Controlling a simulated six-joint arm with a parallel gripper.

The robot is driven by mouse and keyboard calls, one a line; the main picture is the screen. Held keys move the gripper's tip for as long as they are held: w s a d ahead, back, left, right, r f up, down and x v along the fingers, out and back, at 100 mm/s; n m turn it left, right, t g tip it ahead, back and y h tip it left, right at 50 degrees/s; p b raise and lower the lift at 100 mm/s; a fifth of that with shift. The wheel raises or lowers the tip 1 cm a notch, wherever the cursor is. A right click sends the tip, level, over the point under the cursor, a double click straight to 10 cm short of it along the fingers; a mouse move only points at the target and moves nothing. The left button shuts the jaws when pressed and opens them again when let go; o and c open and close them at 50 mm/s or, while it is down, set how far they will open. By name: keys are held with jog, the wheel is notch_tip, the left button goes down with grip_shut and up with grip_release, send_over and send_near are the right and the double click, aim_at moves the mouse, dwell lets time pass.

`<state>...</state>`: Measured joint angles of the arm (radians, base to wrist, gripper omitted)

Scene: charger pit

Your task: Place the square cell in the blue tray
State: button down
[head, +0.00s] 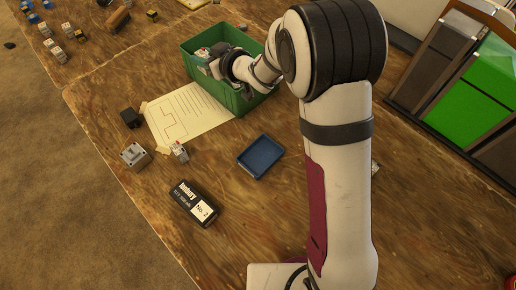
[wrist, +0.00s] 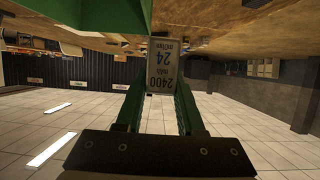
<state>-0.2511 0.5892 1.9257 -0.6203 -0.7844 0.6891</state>
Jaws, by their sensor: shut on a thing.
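My gripper (head: 213,64) is at the green bin (head: 262,103), its fingers over or inside the bin's opening. In the wrist view my gripper (wrist: 162,88) is shut on a pale, boxy cell (wrist: 163,60) with printed text including "2400". It looks like the square cell, and the fingers hide part of its sides. In the head view a small white and red thing shows by the fingertips, too small to tell apart. The blue tray (head: 261,157) lies on the wooden table, right of and nearer than the paper, and looks empty.
A drawing sheet (head: 188,118) lies beside the bin. A black block (head: 131,118), a grey part (head: 135,156), a small grey and red part (head: 180,152) and a black labelled pack (head: 195,204) lie left of the tray. A green-panelled rack (head: 468,105) stands at right.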

jog(key=d+r+n+g+y, duration=0.2)
jog(key=d, duration=0.6)
jog(key=s+d+f+n+g+y, duration=0.25)
jog(key=s+d+n+g, duration=0.5)
jog(key=s+d, duration=1.15)
send_over(261, 158)
jog(key=shift+h, duration=0.25)
notch_tip(261, 158, down, 13)
jog(key=shift+r, duration=0.1)
notch_tip(261, 158, down, 3)
jog(key=shift+a+f, duration=0.1)
jog(key=shift+f, duration=0.4)
jog(key=shift+f, duration=0.15)
jog(key=c, duration=0.5)
grip_release()
